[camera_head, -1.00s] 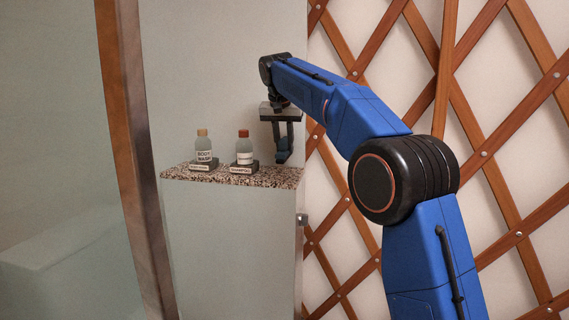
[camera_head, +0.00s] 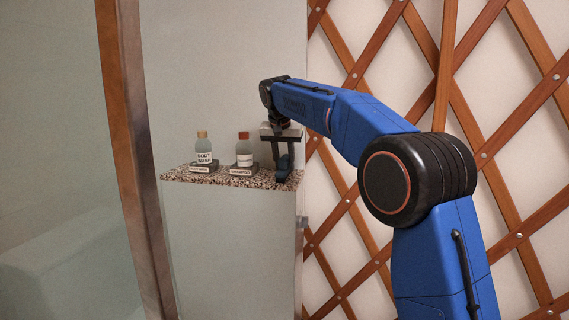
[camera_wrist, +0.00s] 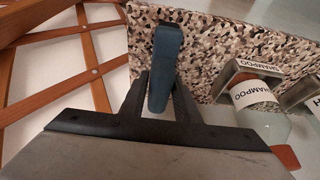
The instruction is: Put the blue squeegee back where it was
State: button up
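The blue squeegee (camera_wrist: 166,48) shows in the wrist view as a dark blue handle between the fingers of my gripper (camera_wrist: 160,80). The fingers lie close against both sides of the handle, and my gripper looks shut on it. The rest of the squeegee is hidden behind the fingers and palm. In the head view my gripper (camera_head: 281,158) points down over the right end of the speckled ledge (camera_head: 232,181), with the dark blue squeegee (camera_head: 284,165) at its tips. It is at ledge height; I cannot tell whether it touches the surface.
A shampoo bottle (camera_head: 244,152) with a red cap stands on a labelled base left of my gripper. A body wash bottle (camera_head: 203,150) stands further left. A wooden lattice wall (camera_head: 470,100) rises close on the right. A post (camera_head: 131,140) stands at the left.

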jog(key=shift+o, duration=0.9)
jog(key=shift+r, duration=0.2)
jog(key=v, duration=1.2)
